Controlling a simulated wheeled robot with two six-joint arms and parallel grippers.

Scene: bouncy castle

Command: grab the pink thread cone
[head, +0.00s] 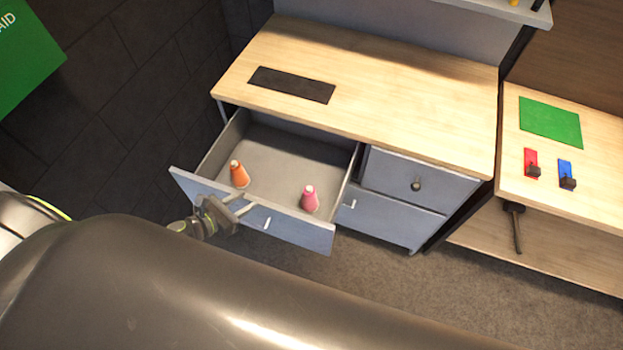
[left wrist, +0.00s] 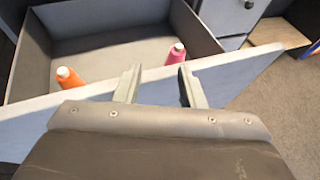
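The pink thread cone (head: 310,199) stands upright in the open drawer (head: 285,165), near its front right. It also shows in the left wrist view (left wrist: 175,54), beyond the right finger, with its lower part hidden by the drawer front. An orange thread cone (head: 239,175) stands near the drawer's front left, also in the left wrist view (left wrist: 69,77). My left gripper (head: 246,203) is at the drawer front, to the left of the pink cone. In the left wrist view its fingers (left wrist: 160,82) are apart with nothing between them. My right gripper is not in view.
The drawer's front panel (head: 290,229) lies between my left gripper and the pink cone. A wooden worktop (head: 400,95) covers the cabinet behind the drawer. Closed drawers (head: 395,215) are on the right. A side bench (head: 590,210) holds red and blue items. The drawer's middle is empty.

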